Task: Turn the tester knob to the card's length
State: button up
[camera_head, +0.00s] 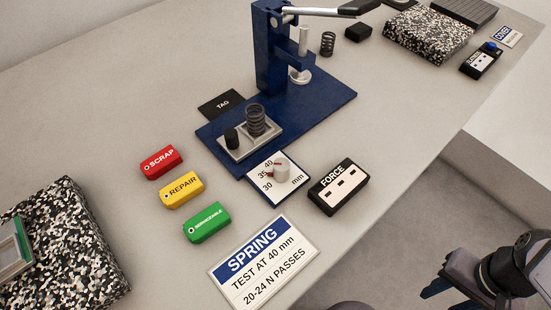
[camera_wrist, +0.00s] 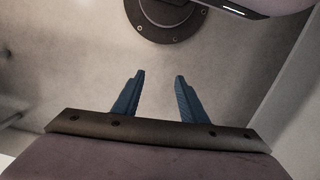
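The tester knob (camera_head: 281,168) is a small white cylinder on a white dial plate (camera_head: 296,184) marked 30, 35, 40 and mm. A red mark shows on the knob's left, near 35 and 40; its exact setting is too small to tell. The spring card (camera_head: 264,262) lies in front and reads "SPRING, TEST AT 40 mm, 20-24 N PASSES". The blue tester (camera_head: 274,50) stands behind the dial. In the head view my gripper is at the lower right, off the table and far from the knob. In the wrist view my gripper (camera_wrist: 158,76) has its two blue fingers apart, with nothing between them.
The black FORCE display (camera_head: 338,187) sits right of the dial. Red, yellow and green tags (camera_head: 207,222) lie to the left. A coil spring (camera_head: 256,120) and a black cylinder stand on the tester's tray. Speckled blocks (camera_head: 428,34) lie at the back right and front left.

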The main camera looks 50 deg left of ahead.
jog(key=s+a+r+n+g+h+p, duration=0.1)
jog(key=a+r+n+p, duration=0.2)
jog(key=r, duration=0.4)
jog(key=s+a+r+g+p, duration=0.1)
jog(key=a+r+p, duration=0.25)
jog(key=r, duration=0.35)
notch_tip(320, 180, up, 17)
jog(key=n+t+h+p, duration=0.1)
jog(key=n+t+p, duration=0.1)
jog(key=n+p, duration=0.85)
send_over(281, 163)
jog(key=w+d, duration=0.4)
jog(key=d, duration=0.4)
jog(key=shift+s+f, duration=0.1)
jog(key=shift+s, duration=0.05)
jog(key=s+a+n, duration=0.1)
jog(key=a, duration=0.1)
jog(key=s+a+r+n+y, duration=0.1)
jog(key=a, duration=0.2)
jog(key=s+a+n+t+y, duration=0.1)
jog(key=s+a, duration=0.1)
jog(key=a, duration=0.1)
jog(key=shift+r, duration=0.15)
jog(key=shift+w+f, duration=0.1)
jog(key=shift+f, duration=3.6)
jog(key=shift+c, duration=0.6)
grip_shut()
